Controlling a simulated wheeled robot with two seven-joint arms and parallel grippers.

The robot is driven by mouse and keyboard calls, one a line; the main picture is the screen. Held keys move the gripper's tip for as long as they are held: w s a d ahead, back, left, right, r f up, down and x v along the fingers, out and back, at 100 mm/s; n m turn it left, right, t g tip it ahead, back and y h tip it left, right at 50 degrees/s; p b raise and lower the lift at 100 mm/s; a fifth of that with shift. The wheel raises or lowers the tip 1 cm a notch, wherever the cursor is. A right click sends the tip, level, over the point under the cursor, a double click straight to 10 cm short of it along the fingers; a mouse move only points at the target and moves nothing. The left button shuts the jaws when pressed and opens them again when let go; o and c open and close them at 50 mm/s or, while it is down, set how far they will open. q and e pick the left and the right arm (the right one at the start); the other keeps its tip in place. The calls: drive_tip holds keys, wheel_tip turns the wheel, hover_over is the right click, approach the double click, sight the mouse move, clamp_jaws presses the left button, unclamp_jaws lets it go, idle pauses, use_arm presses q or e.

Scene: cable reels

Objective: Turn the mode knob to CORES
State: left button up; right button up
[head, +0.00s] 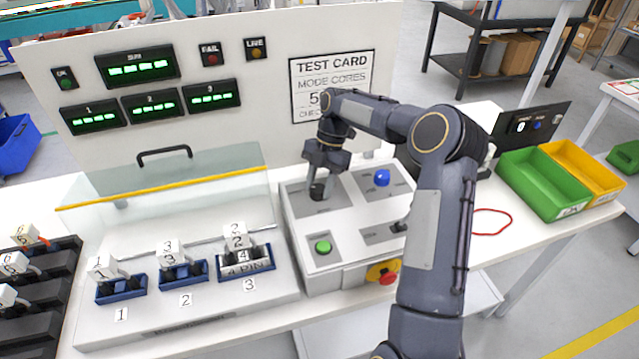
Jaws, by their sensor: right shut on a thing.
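The mode knob (317,192) is a small black knob at the back left of the grey control box (345,245). My right gripper (318,182) points down over it and is shut on it. The knob's pointer and the lettering around it are too small or covered to read. The test card (332,85) on the white back panel reads "MODE CORES", with its lower lines partly hidden by my right arm. My left gripper is not in the view.
A clear-covered fixture (190,312) with several plugs stands left. Green (545,185) and yellow (583,170) bins stand right.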

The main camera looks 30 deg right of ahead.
drive_tip(key=o, duration=1)
drive_tip(key=v, duration=0.7)
drive_tip(key=shift+r+b, duration=0.35)
drive_tip(key=shift+r, duration=0.05)
drive_tip(key=shift+d, duration=0.1)
